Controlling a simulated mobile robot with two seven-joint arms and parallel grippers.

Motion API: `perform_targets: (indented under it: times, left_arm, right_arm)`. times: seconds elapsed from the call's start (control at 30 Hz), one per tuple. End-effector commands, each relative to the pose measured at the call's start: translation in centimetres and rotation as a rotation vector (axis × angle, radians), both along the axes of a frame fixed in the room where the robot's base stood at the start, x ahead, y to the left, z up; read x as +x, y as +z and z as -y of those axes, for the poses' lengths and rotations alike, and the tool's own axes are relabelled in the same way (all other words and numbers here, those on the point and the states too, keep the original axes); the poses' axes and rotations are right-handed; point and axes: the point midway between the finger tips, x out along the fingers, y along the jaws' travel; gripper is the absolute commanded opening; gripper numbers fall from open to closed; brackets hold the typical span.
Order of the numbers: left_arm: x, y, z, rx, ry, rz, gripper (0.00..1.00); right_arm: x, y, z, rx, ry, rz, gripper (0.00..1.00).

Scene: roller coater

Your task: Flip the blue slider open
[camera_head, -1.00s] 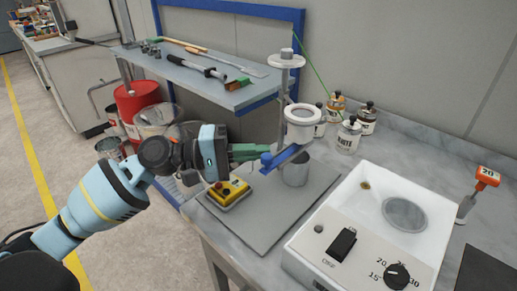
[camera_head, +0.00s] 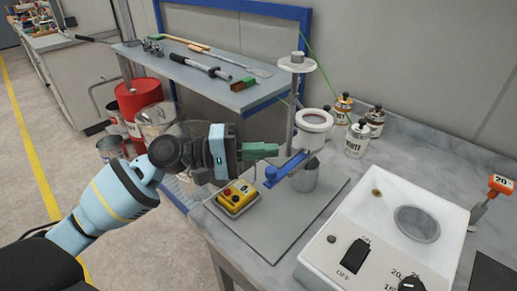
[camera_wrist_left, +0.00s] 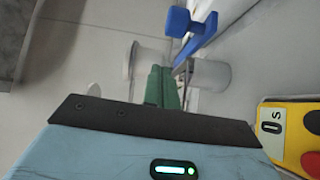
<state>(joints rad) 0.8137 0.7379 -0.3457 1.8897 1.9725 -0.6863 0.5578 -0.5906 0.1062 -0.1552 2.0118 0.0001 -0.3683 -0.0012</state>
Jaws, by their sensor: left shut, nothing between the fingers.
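The blue slider (camera_head: 290,167) is a flat bar with a raised knob at its near left end. It sticks out to the left from beneath the white round cup (camera_head: 315,124) on the stand. In the left wrist view the slider (camera_wrist_left: 196,30) shows at the top, its knob pointing left. My left gripper (camera_head: 276,150) has green fingers, shut and empty. In the head view they appear just above and behind the slider; a clear gap or contact cannot be told. In the wrist view the fingers (camera_wrist_left: 161,88) lie below the slider. My right gripper is not in view.
A grey metal cup (camera_head: 306,177) stands under the slider on a flat grey plate (camera_head: 270,232). A yellow box (camera_head: 237,197) with buttons sits at the plate's left. A white machine (camera_head: 378,240) is at right, jars (camera_head: 356,141) behind. A shelf (camera_head: 225,94) with tools is behind the gripper.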

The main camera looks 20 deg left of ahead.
Motion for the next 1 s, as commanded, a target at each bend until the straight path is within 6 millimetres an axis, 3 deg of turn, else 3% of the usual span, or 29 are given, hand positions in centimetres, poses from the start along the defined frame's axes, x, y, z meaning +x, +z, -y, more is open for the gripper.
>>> perform_targets:
  times: [0.5, 0.7, 1.0]
  left_arm:
    - [-3.7, -0.5, -7.4, 0.002, 0.002, -0.005, 0.00]
    - [-4.4, -0.3, -8.6, 0.001, 0.001, -0.003, 0.00]
    - [-4.5, -0.1, -8.9, 0.000, 0.000, 0.000, 0.00]
  right_arm:
    - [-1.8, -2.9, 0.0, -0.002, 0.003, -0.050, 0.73]
    - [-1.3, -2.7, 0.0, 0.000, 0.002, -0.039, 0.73]
    - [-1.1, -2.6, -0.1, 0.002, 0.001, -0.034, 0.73]
